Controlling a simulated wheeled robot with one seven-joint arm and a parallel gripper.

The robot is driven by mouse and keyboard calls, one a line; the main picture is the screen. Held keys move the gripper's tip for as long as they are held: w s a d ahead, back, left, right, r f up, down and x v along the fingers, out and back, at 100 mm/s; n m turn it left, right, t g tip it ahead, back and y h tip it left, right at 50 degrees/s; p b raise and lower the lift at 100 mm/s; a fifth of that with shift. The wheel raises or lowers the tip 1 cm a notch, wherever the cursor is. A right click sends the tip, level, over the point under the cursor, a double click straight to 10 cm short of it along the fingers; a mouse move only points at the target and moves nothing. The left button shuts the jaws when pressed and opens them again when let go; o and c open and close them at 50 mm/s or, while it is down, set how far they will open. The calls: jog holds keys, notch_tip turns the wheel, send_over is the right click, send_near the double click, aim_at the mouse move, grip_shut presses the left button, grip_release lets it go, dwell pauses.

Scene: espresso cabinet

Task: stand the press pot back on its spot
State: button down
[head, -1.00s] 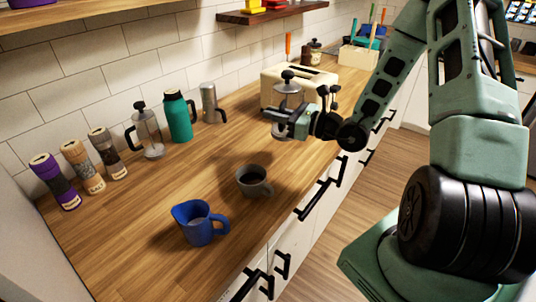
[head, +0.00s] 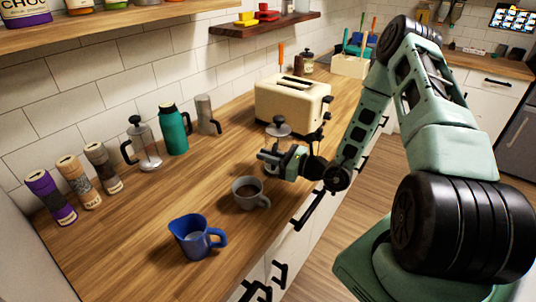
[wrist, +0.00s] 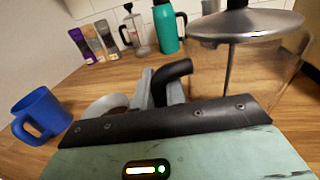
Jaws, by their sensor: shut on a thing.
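A press pot with clear glass, a metal lid and a black knob (head: 277,127) is in front of the cream toaster; its lid and glass fill the upper right of the wrist view (wrist: 245,25). My gripper (head: 270,158) is shut on its black handle (wrist: 174,72). The pot looks upright. Its base is hidden behind my gripper, so I cannot tell whether it touches the counter. A second, similar press pot (head: 146,146) stands by the back wall, left of the teal flask (head: 174,133).
A grey mug of dark liquid (head: 247,189) stands just left of and nearer than my gripper. A blue jug (head: 192,240) is nearer still. The toaster (head: 292,104) is behind the held pot. Several grinders (head: 75,182) line the left wall. The counter's middle left is clear.

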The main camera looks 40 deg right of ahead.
jog(key=shift+f, duration=0.15)
jog(key=c, duration=1.8)
grip_release()
jog(key=shift+f, duration=0.1)
jog(key=shift+c, duration=0.2)
jog(key=o, duration=0.4)
